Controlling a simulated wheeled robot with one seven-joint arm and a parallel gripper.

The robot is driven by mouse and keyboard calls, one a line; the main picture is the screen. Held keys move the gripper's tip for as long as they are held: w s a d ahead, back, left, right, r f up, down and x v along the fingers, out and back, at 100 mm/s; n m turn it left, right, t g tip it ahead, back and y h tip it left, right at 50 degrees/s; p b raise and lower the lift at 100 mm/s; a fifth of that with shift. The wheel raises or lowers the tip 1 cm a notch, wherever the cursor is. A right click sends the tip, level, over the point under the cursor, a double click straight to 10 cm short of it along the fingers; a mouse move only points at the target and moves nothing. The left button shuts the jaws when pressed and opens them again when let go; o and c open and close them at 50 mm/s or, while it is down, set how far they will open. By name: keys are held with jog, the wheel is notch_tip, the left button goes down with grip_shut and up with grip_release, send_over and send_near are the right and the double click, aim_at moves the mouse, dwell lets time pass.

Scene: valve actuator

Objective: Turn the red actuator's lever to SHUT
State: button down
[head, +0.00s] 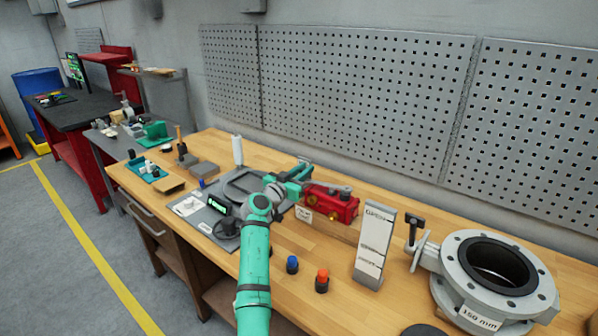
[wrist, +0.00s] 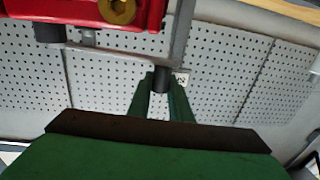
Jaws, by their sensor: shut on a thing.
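The red actuator (head: 332,205) sits on a wooden block on the workbench; part of its red body with a brass fitting (wrist: 117,10) shows at the top left of the wrist view. Its grey lever (wrist: 110,50) runs across below the red body to a dark round handle (wrist: 161,78). My gripper (wrist: 160,92) has its two green fingers closed on this handle. In the head view my gripper (head: 302,172) is at the actuator's back left end and hides the handle. A placard (head: 375,245) reading OPEN at its top stands right of the actuator; its lower words are too small to read.
A large grey valve (head: 495,280) with a side lever stands at the bench's right. A blue button (head: 292,264) and an orange button (head: 322,280) are in front of the actuator. A white cylinder (head: 238,150) stands behind my arm. The pegboard (head: 360,90) bounds the back.

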jog(key=shift+a, duration=0.25)
jog(key=c, duration=1.7)
grip_release()
jog(key=shift+o, duration=0.4)
jog(key=shift+d, duration=0.1)
jog(key=v, duration=1)
jog(key=shift+s, duration=0.2)
